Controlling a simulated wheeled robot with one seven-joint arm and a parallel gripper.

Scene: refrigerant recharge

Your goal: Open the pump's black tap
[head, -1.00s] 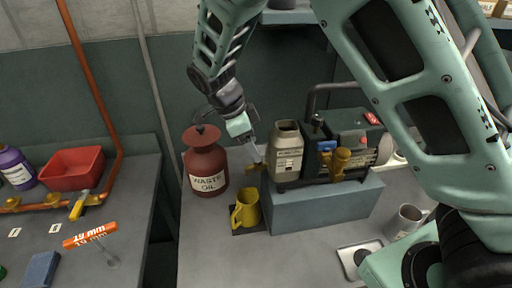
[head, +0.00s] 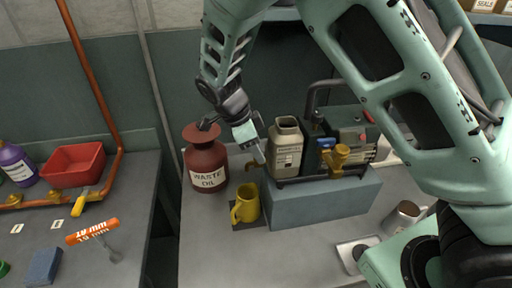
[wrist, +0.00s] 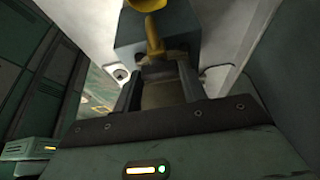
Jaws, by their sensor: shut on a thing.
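The pump (head: 345,145) stands on a blue-grey block, with a beige tank (head: 286,150) at its left end. A small brass spout (head: 252,165) sticks out low at the tank's left side, above the yellow mug (head: 246,203). My gripper (head: 261,157) reaches down from the upper left to the tank's side, just by the spout. In the wrist view the two fingers (wrist: 158,88) are shut on a dark piece (wrist: 157,72) at the spout's base, which I take for the black tap. The fingers hide most of it, so its turn angle cannot be read.
A red waste oil can (head: 206,162) stands close to the left of my gripper. A metal cup (head: 403,216) and a small scale (head: 355,254) are at the right. The bench front is clear. A side bench at the left holds a red bin (head: 73,165).

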